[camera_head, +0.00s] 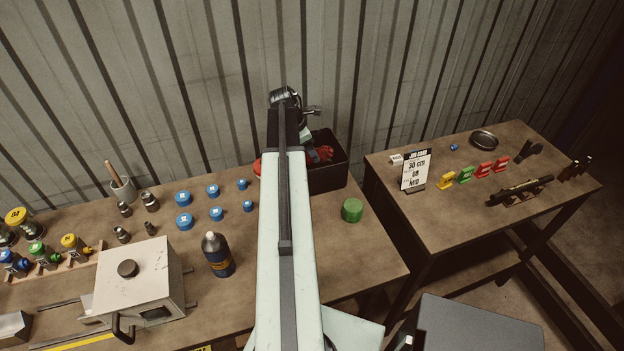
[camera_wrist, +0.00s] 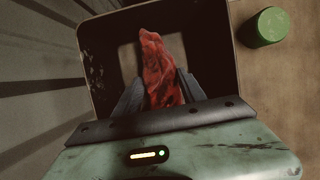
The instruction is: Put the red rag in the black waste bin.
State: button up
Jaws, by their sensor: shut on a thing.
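The red rag (camera_wrist: 158,62) is crumpled between the two fingers of my gripper (camera_wrist: 158,88) in the wrist view. My gripper is shut on it. The black waste bin (camera_wrist: 100,60) is open-topped, and the rag shows within its rim outline in that view. In the head view the bin (camera_head: 335,178) stands at the back of the left table, partly hidden by my arm. A bit of the red rag (camera_head: 325,153) shows over the bin there. I cannot tell exactly how deep the rag is.
A green cylinder (camera_head: 352,210) stands in front of the bin. A dark bottle (camera_head: 217,255), several blue caps (camera_head: 184,221) and a white box machine (camera_head: 138,280) are left of my arm. The right table (camera_head: 440,230) holds a sign (camera_head: 415,170).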

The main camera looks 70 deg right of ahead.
notch_tip(320, 180, down, 8)
jog(key=b, duration=0.6)
jog(key=shift+r, duration=0.2)
jog(key=shift+f, duration=0.2)
jog(key=o, duration=1.2)
jog(key=p+v, duration=1.1)
jog(key=shift+r, duration=0.35)
jog(key=shift+w+a+r+p, duration=0.15)
jog(key=shift+a+r+p, duration=0.05)
jog(key=shift+r+p, duration=0.25)
jog(key=shift+f, duration=0.15)
